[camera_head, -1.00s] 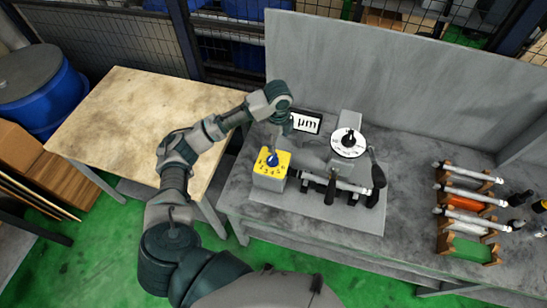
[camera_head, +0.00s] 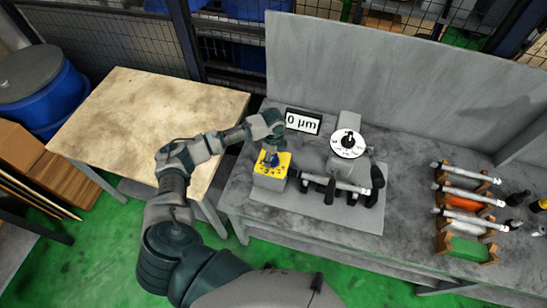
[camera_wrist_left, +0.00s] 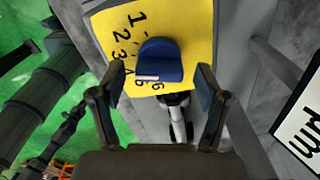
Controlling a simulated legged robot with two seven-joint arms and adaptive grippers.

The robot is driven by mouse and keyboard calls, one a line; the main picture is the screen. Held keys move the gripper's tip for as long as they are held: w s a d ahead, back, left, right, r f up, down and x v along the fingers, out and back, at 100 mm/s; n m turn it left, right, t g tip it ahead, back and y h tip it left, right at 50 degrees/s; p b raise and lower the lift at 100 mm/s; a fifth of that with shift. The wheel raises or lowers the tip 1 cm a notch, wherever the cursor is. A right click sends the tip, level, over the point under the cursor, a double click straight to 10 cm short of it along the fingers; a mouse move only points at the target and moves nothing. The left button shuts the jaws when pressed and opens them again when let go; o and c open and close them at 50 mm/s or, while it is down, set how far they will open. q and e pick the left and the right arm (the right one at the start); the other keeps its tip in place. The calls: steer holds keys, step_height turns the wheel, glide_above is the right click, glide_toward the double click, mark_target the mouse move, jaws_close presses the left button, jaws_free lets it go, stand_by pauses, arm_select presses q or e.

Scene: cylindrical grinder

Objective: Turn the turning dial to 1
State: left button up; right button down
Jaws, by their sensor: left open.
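The turning dial is a blue knob (camera_wrist_left: 160,60) on the yellow face (camera_wrist_left: 195,22) of a small grey box (camera_head: 267,183). Black numbers 1 to 6 run around the knob in the left wrist view. The knob has a white mark on its near side; I cannot tell exactly which number it points to. My left gripper (camera_head: 271,147) is above the dial, pointing down at it. In the left wrist view its fingers (camera_wrist_left: 151,90) are open, one on each side in the picture, with the knob between and beyond them. No contact with the knob shows.
A display (camera_head: 303,123) reading "0 µm" stands behind the box. The grinder with a white round scale (camera_head: 348,143) is to the right. A rack (camera_head: 447,225) with several rods stands further right. A bare wooden-topped table (camera_head: 130,115) is at left.

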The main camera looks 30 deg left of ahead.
arm_select(q)
steer(key=shift+f, duration=0.9)
steer(key=c, duration=1.1)
